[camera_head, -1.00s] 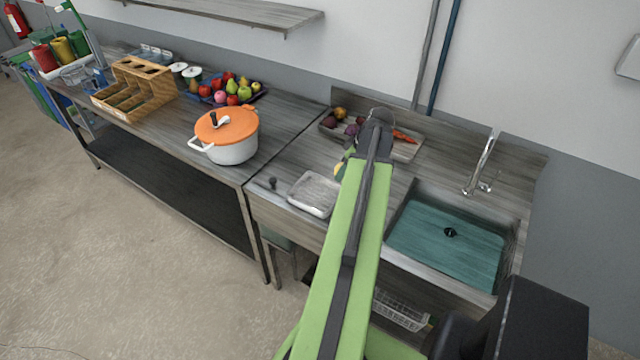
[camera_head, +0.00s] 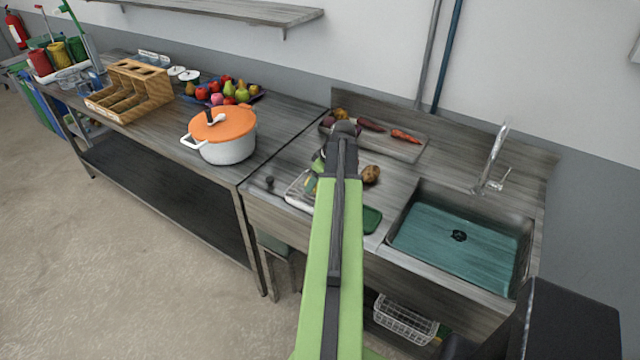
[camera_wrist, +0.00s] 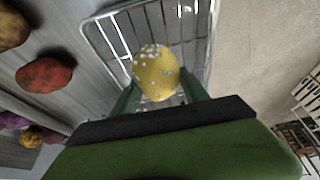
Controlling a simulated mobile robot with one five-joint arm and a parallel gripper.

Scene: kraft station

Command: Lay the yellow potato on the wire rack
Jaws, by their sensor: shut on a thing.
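The yellow potato (camera_wrist: 157,75), with pale specks, sits between the two fingers of my gripper (camera_wrist: 160,92) in the wrist view. My gripper is shut on it. The wire rack (camera_wrist: 121,38) lies behind and below the potato in that view; whether the two touch cannot be told. My arm hides part of the rack and most of the gripper there.
A brown potato (camera_head: 371,174) and a green board (camera_head: 372,219) lie right of my arm. A tray (camera_head: 409,153) with a carrot (camera_head: 406,136) and other vegetables stands behind. The sink (camera_head: 460,240) is to the right. An orange-lidded pot (camera_head: 225,128) stands left.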

